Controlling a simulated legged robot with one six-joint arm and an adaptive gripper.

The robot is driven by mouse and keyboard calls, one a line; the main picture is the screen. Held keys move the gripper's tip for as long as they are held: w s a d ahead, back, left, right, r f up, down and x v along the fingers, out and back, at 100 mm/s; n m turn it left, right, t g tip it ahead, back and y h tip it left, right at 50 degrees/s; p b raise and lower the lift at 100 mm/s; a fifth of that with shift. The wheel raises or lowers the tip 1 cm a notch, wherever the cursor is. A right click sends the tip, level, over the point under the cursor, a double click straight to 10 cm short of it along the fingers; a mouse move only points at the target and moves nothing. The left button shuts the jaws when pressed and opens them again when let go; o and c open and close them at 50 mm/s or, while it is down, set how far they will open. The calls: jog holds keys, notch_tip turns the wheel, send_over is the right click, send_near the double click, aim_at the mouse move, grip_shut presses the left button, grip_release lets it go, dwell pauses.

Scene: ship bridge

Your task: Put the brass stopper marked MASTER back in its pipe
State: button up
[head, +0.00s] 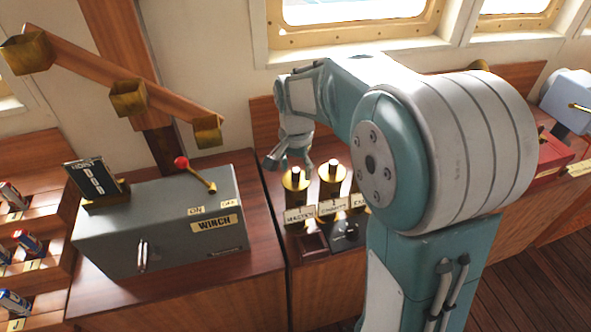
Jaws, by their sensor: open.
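A brass pipe (293,197) stands at the left of a short row on the wooden counter, with a plate reading MASTER (299,215) at its front. A black stem with a pale tip (296,174) rises from its top. I cannot tell whether this is the MASTER stopper or how it sits. A second brass pipe (331,187) beside it has a similar black stem. A third labelled pipe is mostly hidden by my arm. My gripper (288,164) is open, just above and slightly left of the MASTER pipe, with nothing seen between its fingers.
A dark reddish tray (313,243) and a black block (347,234) lie in front of the pipes. The grey WINCH box (165,222) with a red-knobbed lever (195,174) stands left. A sloping wooden rail with brass cups (128,97) rises behind it. My arm hides the counter's middle.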

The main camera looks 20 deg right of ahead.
notch_tip(320, 180, up, 11)
dwell(0.3)
jog(key=shift+r, duration=0.1)
jog(key=s+f+n+t, duration=0.2)
jog(key=s+n+t, duration=0.3)
jog(key=s, duration=1.6)
jog(key=n, duration=0.4)
jog(key=shift+f+t, duration=0.3)
